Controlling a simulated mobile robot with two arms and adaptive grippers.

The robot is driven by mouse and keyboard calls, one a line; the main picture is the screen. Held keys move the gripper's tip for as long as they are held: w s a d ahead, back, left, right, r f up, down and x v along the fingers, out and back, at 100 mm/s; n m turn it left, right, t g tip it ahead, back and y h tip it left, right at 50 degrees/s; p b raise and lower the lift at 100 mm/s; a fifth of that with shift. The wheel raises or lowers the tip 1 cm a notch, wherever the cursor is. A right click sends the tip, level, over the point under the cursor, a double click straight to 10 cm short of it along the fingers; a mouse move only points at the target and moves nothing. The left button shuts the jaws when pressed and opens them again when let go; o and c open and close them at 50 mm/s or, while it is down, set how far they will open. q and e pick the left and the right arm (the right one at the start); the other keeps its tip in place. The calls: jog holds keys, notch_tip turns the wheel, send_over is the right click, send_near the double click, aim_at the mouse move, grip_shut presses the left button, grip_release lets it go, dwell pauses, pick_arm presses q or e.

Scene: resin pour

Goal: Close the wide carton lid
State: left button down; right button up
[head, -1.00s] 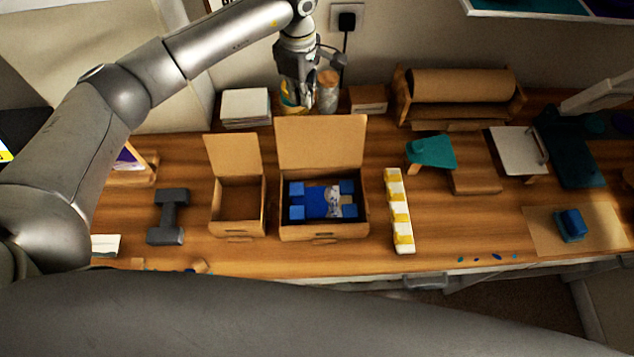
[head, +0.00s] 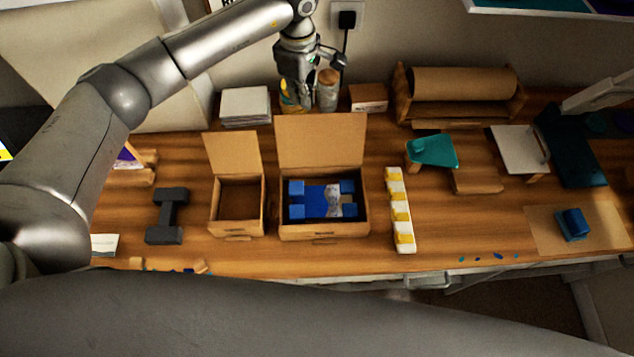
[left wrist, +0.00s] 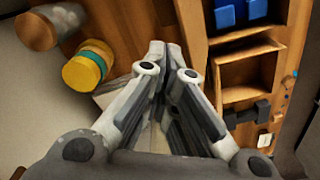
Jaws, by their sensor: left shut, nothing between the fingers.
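The wide carton (head: 324,231) stands open on the wooden bench, its brown lid (head: 321,142) raised at the back. Blue parts (head: 322,201) and a small pale packet lie inside. A corner of this carton (left wrist: 246,46) with blue parts shows at the top of the left wrist view. My left gripper (head: 300,105) is behind the raised lid, near the jars, pointing down. Its fingers (left wrist: 166,52) are shut and empty in the left wrist view, apart from the carton. My right gripper is not in view.
A smaller open carton (head: 238,228) stands left of the wide one, and a white strip with yellow blocks (head: 399,210) on its right. Behind are jars (head: 328,91), a white stack (head: 245,105) and a small brown box (head: 368,98). Bare bench lies in front.

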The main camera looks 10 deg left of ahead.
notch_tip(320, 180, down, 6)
jog(key=b, duration=0.5)
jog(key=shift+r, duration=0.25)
